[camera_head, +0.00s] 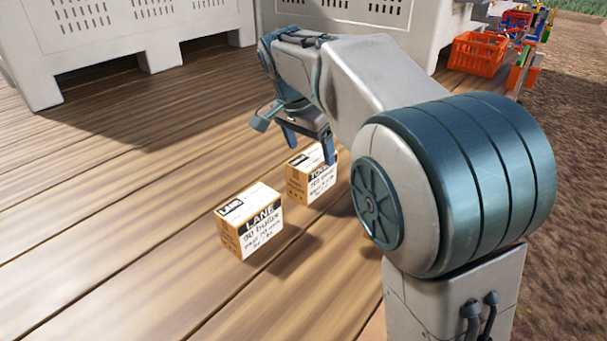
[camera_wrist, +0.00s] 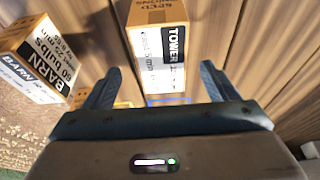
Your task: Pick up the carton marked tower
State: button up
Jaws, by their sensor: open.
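The carton marked TOWER (camera_head: 312,174) stands on the plank floor, tan with white label faces and a black name band. In the wrist view the TOWER carton (camera_wrist: 155,58) lies ahead of my gripper, between the lines of the two fingers. My gripper (camera_head: 308,147) is open, pointing down just above and behind this carton in the head view. In the wrist view my gripper (camera_wrist: 160,67) shows both fingers spread with nothing held. One finger partly overlaps the carton's top in the head view, and I cannot tell whether it touches.
A carton marked LANE (camera_head: 250,225) stands close, nearer the camera. A carton marked BARN (camera_wrist: 40,58) is at left in the wrist view. Large pale bins (camera_head: 110,50) stand behind, with a red crate (camera_head: 478,54) at right. Planks at left are clear.

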jog(key=shift+x, duration=4)
jog(key=shift+a+f, duration=0.15)
jog(key=shift+f, duration=0.15)
jog(key=shift+r, duration=0.1)
jog(key=c, duration=1.4)
